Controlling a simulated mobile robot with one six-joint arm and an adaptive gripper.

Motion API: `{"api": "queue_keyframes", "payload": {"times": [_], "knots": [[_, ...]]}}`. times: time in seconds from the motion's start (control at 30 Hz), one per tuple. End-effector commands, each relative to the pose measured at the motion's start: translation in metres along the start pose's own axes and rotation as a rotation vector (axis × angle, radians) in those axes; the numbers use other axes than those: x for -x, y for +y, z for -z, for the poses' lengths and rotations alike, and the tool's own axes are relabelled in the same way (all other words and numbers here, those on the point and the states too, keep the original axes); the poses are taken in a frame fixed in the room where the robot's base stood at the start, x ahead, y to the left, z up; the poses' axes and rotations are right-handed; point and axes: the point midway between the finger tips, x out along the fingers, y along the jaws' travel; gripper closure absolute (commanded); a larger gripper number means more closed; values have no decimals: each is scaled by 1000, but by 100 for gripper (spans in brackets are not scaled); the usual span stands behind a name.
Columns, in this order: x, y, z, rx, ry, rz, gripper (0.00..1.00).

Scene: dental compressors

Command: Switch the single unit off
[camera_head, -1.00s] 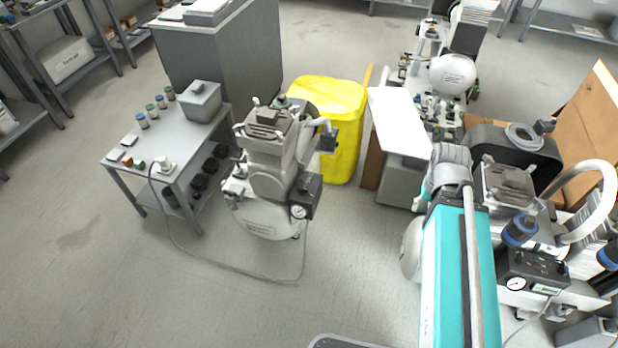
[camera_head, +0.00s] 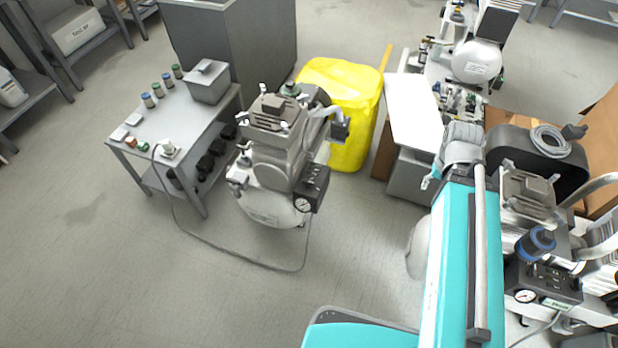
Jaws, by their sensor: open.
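The single unit (camera_head: 275,165) is a grey and white compressor with one motor head on a rounded white tank. It stands on the floor in the middle, right of a small grey table. A dark control box (camera_head: 313,182) with a round gauge (camera_head: 303,205) is on its right side; the switch position is too small to tell. My teal arm is at the right, well apart from the unit. My gripper cannot be made out.
The grey table (camera_head: 188,115) holds a grey box (camera_head: 208,82) and several small jars. A yellow bin (camera_head: 345,105) stands behind the unit. Another compressor (camera_head: 540,260) with a gauge stands right of my arm. The floor in front of the single unit is clear except for the cable.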

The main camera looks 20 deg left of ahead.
Motion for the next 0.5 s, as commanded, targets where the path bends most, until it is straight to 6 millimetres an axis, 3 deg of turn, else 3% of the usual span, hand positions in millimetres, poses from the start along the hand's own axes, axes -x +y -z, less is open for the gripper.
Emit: {"api": "queue_keyframes", "payload": {"times": [0.03,0.23,0.5], "knots": [[0,0,0,0,0,0,43],[-2,-4,3,0,0,0,6],[-13,-37,23,1,0,0,6]]}}
